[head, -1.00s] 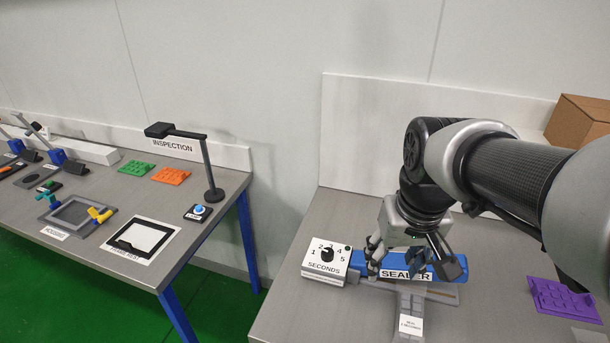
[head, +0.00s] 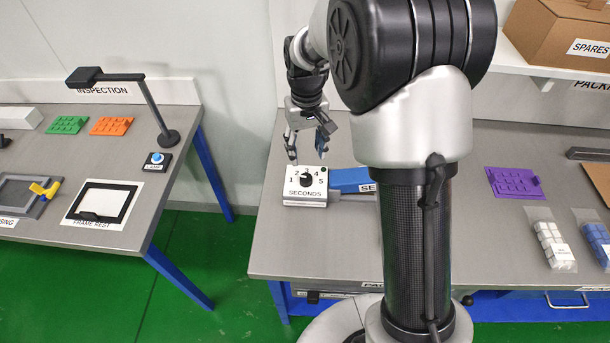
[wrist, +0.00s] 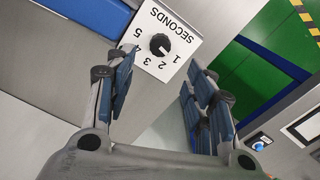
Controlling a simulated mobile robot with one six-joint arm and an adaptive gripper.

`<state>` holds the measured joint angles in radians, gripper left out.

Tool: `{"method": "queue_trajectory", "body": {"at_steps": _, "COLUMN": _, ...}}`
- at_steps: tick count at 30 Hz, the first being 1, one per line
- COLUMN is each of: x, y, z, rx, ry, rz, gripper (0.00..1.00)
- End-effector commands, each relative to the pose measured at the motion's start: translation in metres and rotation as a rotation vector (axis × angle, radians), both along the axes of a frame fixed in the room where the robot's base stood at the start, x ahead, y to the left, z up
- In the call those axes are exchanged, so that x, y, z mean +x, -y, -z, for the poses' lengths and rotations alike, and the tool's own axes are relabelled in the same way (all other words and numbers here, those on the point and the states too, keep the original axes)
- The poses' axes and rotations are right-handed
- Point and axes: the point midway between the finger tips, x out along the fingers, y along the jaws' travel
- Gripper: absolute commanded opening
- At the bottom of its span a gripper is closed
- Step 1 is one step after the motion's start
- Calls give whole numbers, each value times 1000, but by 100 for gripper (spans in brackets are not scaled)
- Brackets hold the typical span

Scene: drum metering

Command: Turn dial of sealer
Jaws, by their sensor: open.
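The sealer's dial (head: 306,179) is a black round knob on a white box (head: 305,199) marked SECONDS, with numbers from 1 to 5 around it. The sealer's blue bar (head: 350,180) runs right from the box and is partly hidden by my arm. My gripper (head: 307,158) is open and empty above the box, its fingers pointing down at the dial. In the wrist view the dial (wrist: 160,44) shows beyond the gap between my fingertips, apart from them. The dial's exact pointing is too small to tell.
The sealer's bench (head: 275,240) has free grey surface around the box. A purple tray (head: 515,181) and bagged parts (head: 553,245) lie to the right. A green-floored gap separates the inspection table (head: 140,215), with its lamp (head: 155,115), at left.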

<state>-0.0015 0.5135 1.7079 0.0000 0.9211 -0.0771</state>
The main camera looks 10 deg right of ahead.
Motion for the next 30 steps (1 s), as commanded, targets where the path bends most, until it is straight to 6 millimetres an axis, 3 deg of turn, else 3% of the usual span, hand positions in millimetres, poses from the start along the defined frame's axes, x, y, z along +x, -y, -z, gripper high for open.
{"method": "queue_trajectory", "body": {"at_steps": 1, "x": -1, "y": 0, "z": 16, "rx": 0, "ry": -3, "rz": 0, "gripper": 49}}
{"method": "queue_trajectory", "body": {"at_steps": 6, "x": -1, "y": 0, "z": 53, "rx": 0, "ry": -3, "rz": 0, "gripper": 49}}
{"method": "queue_trajectory", "body": {"at_steps": 15, "x": 0, "y": 0, "z": 99, "rx": 0, "ry": -1, "rz": 0, "gripper": 49}}
{"method": "queue_trajectory", "body": {"at_steps": 28, "x": 0, "y": 0, "z": 108, "rx": 0, "ry": 1, "rz": 0, "gripper": 49}}
{"method": "queue_trajectory", "body": {"at_steps": 30, "x": 0, "y": 0, "z": 107, "rx": 0, "ry": 1, "rz": 0, "gripper": 45}}
